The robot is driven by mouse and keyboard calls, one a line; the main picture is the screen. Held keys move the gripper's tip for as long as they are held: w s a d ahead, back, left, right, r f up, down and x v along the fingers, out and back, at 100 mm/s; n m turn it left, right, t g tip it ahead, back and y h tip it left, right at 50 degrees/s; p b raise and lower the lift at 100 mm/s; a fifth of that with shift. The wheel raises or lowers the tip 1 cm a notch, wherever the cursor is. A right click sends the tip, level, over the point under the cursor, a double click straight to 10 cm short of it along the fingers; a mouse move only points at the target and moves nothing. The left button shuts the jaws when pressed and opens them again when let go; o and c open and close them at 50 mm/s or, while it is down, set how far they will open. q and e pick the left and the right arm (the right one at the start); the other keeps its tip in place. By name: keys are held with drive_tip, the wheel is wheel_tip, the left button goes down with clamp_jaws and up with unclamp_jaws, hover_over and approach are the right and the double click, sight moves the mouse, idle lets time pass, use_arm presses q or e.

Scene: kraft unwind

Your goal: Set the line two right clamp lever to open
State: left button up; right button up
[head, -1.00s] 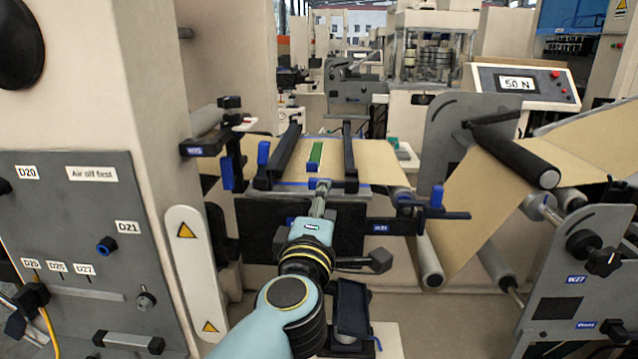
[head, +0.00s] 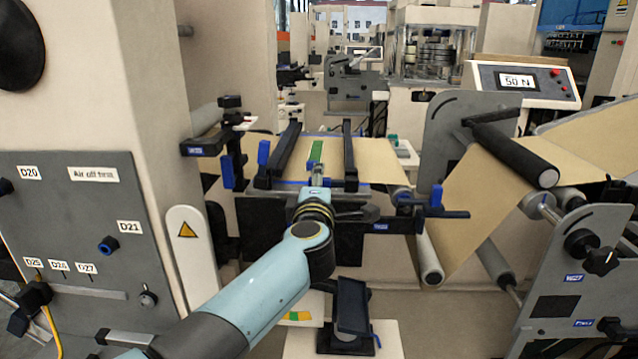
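A splice table stands mid-view with a left black clamp bar (head: 287,150) and a right black clamp bar (head: 350,155). A blue lever (head: 264,152) stands upright at the left bar. Another blue lever (head: 437,196) stands upright on the black bracket at the table's right. I cannot tell which lever is the line two right clamp lever; no lever at the right bar is clearly visible. My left gripper (head: 318,172) is between the bars at the table's front edge, just below a green strip (head: 316,151). Its fingers are too small to read. My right gripper is out of view.
A grey panel (head: 75,225) on a beige column is at the left, with a white guard (head: 190,265) beside it. Brown kraft web (head: 490,195) and rollers (head: 430,262) are at the right. A black pedal-like part (head: 351,305) is below the table.

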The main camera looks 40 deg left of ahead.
use_arm(q)
drive_tip(key=shift+c, duration=0.4)
clamp_jaws()
drive_tip(key=shift+w, duration=0.1)
